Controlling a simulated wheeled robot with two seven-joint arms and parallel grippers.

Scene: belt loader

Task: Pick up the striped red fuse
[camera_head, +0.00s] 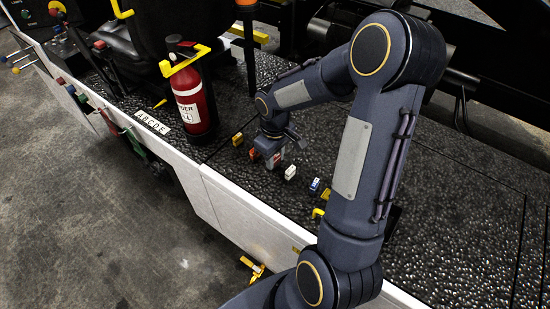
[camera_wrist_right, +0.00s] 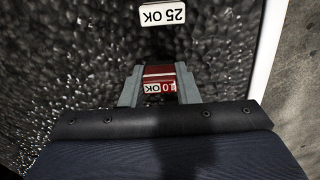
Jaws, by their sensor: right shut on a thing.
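The striped red fuse (camera_wrist_right: 158,73) is between the two fingers of my right gripper (camera_wrist_right: 159,88) in the wrist view. It is red with a pale band, and its end carries a label reading "10 OK" upside down. Both fingers touch its sides, and the gripper is shut on it. In the head view my right gripper (camera_head: 272,157) is low over the black textured deck, with the fuse mostly hidden by the fingers. I cannot tell whether the fuse touches the deck. My left gripper is not in view.
A white fuse (camera_head: 290,172) marked "25 OK" stands close by. A blue-and-white fuse (camera_head: 314,185), an orange-red one (camera_head: 253,153) and a yellow one (camera_head: 238,139) are in the same row. A red fire extinguisher (camera_head: 194,95) stands to the left. The white side panel (camera_head: 250,222) edges the deck.

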